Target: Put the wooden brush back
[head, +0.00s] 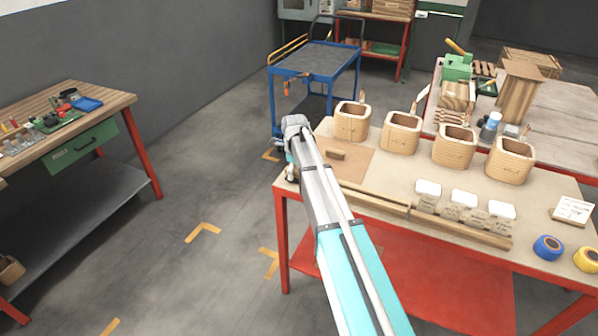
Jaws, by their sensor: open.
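A small brown wooden piece (337,155), which looks like the wooden brush, lies on a brown board (357,168) at the left end of the workbench (390,170). It is small here, and I cannot make out bristles. My arm reaches up from the bottom of the view to the bench's left edge. My gripper (291,170) hangs below the wrist there, left of the wooden piece and apart from it. Most of it is hidden by my arm. It is open, with nothing visible in it.
Several wooden coil-like boxes (402,133) stand along the bench's back. White-topped blocks (463,200) stand in front, behind a wooden rail (460,228). Blue (547,247) and yellow tape rolls lie at right.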

